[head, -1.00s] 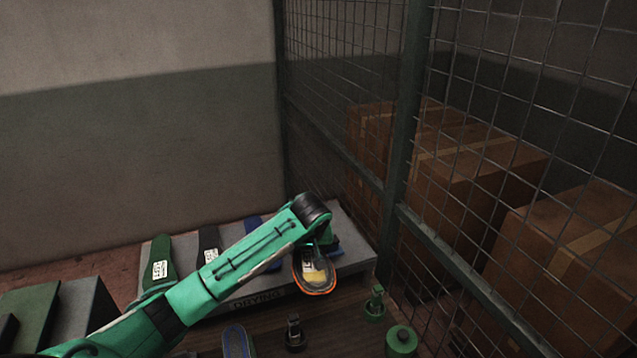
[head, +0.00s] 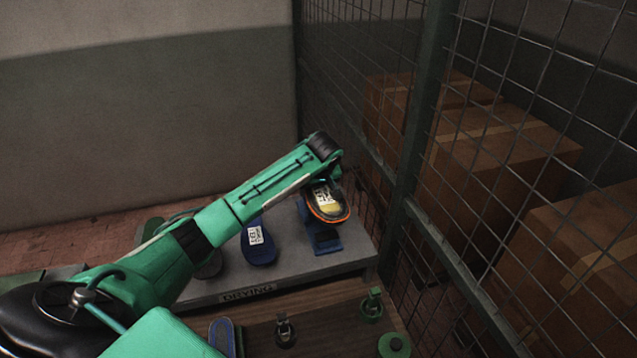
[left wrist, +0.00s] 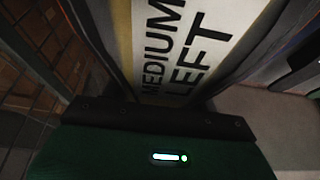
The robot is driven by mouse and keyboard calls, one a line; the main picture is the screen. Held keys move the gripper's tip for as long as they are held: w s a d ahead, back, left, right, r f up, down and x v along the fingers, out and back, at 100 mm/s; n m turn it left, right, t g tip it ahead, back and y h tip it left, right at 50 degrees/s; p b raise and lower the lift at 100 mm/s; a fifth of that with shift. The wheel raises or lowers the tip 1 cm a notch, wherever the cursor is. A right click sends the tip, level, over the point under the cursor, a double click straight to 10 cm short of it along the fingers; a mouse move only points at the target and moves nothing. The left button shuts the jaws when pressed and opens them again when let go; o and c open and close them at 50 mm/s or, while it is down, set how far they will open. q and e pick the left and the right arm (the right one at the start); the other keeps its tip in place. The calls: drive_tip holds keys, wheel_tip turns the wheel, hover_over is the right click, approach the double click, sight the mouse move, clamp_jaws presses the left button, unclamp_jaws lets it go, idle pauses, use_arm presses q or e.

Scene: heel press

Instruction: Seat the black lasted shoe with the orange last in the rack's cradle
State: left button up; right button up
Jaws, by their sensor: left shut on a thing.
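The black lasted shoe (head: 327,207) has an orange rim and a pale yellow and white label on its top. My left gripper (head: 323,180) is shut on it, and the arm's end hides part of the grip. The shoe hangs over the back right of the grey drying rack (head: 300,278). An empty-looking blue cradle (head: 326,240) on the rack shows just below it; the shoe covers its far part. I cannot tell whether they touch. In the left wrist view the held shoe's label (left wrist: 185,45) reads "MEDIUM LEFT". My right gripper is not in view.
A blue piece with a white label (head: 260,245) sits on the rack left of the cradle. Several small stands, including a green one (head: 372,306), stand on the brown surface in front. A wire mesh fence (head: 450,190) closes off the right side.

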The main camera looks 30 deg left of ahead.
use_arm(q)
drive_tip(key=shift+w+f, duration=0.3)
drive_tip(key=shift+f, duration=0.55)
wheel_tip(320, 180, down, 2)
drive_tip(key=shift+w+f, duration=0.15)
drive_tip(key=shift+f, duration=0.05)
drive_tip(key=shift+f+b, duration=0.3)
drive_tip(key=shift+f, duration=0.95)
drive_tip(key=shift+f+b, duration=0.35)
drive_tip(key=shift+f, duration=0.15)
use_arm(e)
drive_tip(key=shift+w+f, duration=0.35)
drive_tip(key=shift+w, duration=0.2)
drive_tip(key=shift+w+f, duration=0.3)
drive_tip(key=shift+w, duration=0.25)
